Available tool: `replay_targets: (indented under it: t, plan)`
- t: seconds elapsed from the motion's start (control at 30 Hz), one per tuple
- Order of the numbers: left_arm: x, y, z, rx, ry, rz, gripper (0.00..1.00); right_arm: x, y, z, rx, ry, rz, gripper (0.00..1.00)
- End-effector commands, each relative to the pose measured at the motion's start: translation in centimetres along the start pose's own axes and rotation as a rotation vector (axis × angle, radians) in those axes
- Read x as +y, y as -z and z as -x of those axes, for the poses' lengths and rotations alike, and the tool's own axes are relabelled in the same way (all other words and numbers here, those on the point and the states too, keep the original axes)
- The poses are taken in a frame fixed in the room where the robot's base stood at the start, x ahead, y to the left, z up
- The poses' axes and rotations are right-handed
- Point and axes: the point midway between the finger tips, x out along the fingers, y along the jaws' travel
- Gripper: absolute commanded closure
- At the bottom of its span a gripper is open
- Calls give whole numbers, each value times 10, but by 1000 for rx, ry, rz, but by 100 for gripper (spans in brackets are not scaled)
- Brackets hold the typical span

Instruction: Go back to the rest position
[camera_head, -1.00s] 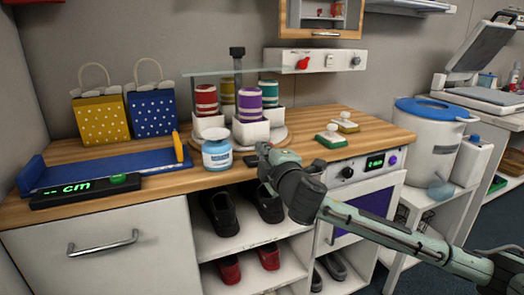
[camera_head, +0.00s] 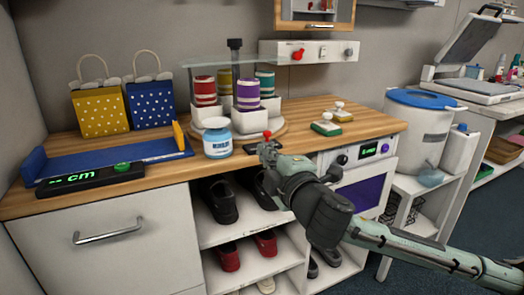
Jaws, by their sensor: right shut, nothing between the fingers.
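My right gripper (camera_head: 266,150) is at the front edge of the wooden counter, with its arm coming in from the lower right. It is shut with nothing visible between its fingers. My left gripper is not in view.
Shoes (camera_head: 217,200) fill shelves below. A white bucket (camera_head: 415,125) stands right.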

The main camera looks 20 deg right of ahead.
Motion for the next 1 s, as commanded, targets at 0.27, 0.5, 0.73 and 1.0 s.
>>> replay_targets:
  t: [0.27, 0.5, 0.73, 1.0]
  plan:
    - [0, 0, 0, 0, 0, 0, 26, 0, 0, 0, 0, 0, 0, 100]
    - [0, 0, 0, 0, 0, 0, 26, -9, -2, -2, -8, 18, -19, 100]
    - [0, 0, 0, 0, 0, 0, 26, -122, -40, -10, -160, 237, -262, 100]
    - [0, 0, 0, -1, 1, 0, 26, -311, -100, 49, -482, 557, -611, 100]
